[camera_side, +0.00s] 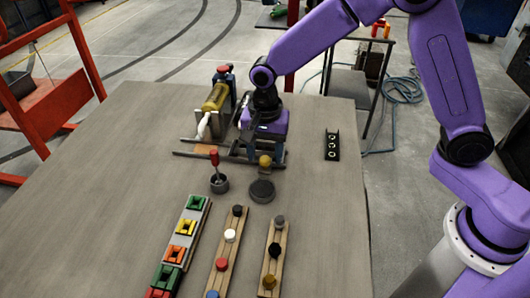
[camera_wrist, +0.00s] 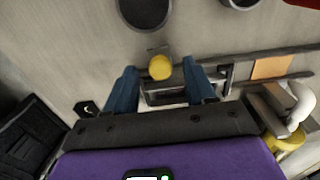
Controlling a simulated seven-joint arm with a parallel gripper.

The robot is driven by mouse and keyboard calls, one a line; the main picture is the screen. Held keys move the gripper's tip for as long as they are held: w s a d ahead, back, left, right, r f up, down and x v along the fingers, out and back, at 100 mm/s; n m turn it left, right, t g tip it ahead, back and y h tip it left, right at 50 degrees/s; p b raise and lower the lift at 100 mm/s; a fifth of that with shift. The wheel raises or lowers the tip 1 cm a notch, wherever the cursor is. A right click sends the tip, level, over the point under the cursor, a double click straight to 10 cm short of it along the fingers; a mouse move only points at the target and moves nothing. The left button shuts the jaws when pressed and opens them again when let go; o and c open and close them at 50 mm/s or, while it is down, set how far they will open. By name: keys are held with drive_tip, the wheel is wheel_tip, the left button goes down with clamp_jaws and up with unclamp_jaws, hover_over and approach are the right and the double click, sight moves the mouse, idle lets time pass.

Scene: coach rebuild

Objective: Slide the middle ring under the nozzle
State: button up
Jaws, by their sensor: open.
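A yellow knob (camera_side: 265,161) stands at the front of a dark frame on rails; in the wrist view the knob (camera_wrist: 160,67) lies between my fingers. My gripper (camera_side: 262,152) points down over this frame with open fingers on either side of the knob; contact is not clear. A white nozzle (camera_side: 203,126) on a yellow cylinder (camera_side: 216,97) stands left of my gripper; the nozzle (camera_wrist: 300,98) is at the right in the wrist view. An orange patch (camera_wrist: 271,67) lies near the rails. A black block (camera_side: 332,155) at right bears three pale rings. I cannot tell which ring is the task's middle one.
A dark round dish (camera_side: 262,191) and a small pot (camera_side: 219,184) with a red-handled tool (camera_side: 214,158) stand in front of the rails. Strips of colored blocks (camera_side: 181,240) and knobs (camera_side: 222,264) lie nearer. The table (camera_side: 90,200) is clear at left.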

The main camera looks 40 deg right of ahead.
drive_tip(key=shift+f, duration=0.35)
clamp_jaws()
drive_tip(key=w+a, duration=1)
drive_tip(key=shift+r, duration=0.1)
drive_tip(key=shift+d, duration=0.1)
unclamp_jaws()
wheel_tip(320, 180, up, 17)
drive_tip(key=shift+r, duration=0.2)
idle(0.6)
